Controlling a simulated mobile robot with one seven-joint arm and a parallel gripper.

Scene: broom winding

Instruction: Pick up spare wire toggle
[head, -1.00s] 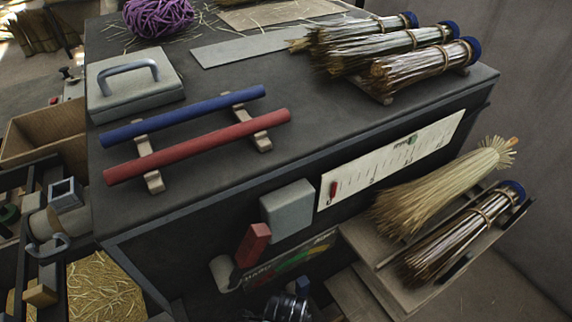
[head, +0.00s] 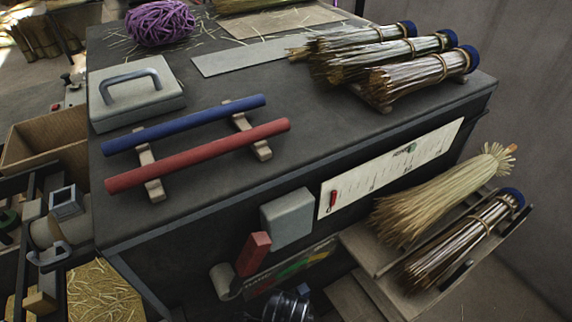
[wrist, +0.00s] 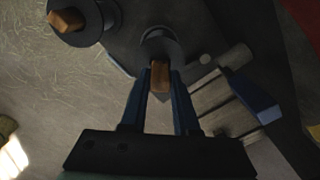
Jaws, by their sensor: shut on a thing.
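In the wrist view a small orange-brown wooden toggle (wrist: 160,76) sits between the two blue fingers of my gripper (wrist: 160,88), which is shut on it. A dark round disc (wrist: 157,42) lies just beyond the held toggle; I cannot tell whether they touch. A second, similar wooden toggle (wrist: 68,18) shows at the upper left on another dark round piece (wrist: 85,28), apart from my gripper. I cannot make out my gripper or either toggle in the head view.
In the head view the dark bench (head: 330,150) carries a blue rod (head: 185,123), a red rod (head: 200,156) and several bound brush bundles (head: 385,55). A side shelf (head: 380,262) holds two more bundles. A red block (head: 253,252) and grey box (head: 288,218) protrude from the front.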

